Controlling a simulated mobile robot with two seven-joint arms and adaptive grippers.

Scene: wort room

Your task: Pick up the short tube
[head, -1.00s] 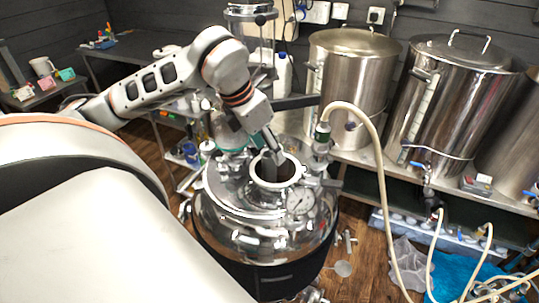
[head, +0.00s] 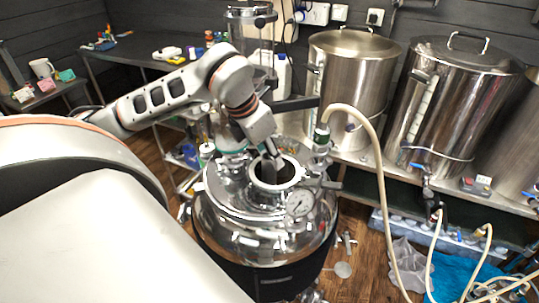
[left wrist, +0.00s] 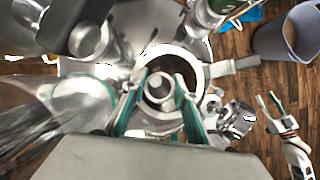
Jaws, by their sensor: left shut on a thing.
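The short tube (left wrist: 158,88) shows in the left wrist view as a small metal ring seen nearly end-on. My left gripper (left wrist: 160,86) is shut on it, with one finger on each side. In the head view my left gripper (head: 271,161) points down at the open round neck (head: 292,178) of the steel vessel (head: 265,240). The tube is hidden or too small to make out there. My right gripper (left wrist: 270,102) shows at the right of the left wrist view, its fingers apart and empty.
A pressure gauge (head: 299,203) and a valve with a pale hose (head: 375,130) stand close beside the neck. Large steel kettles (head: 352,85) stand on the bench behind. A grey bucket (left wrist: 290,35) is on the wooden floor.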

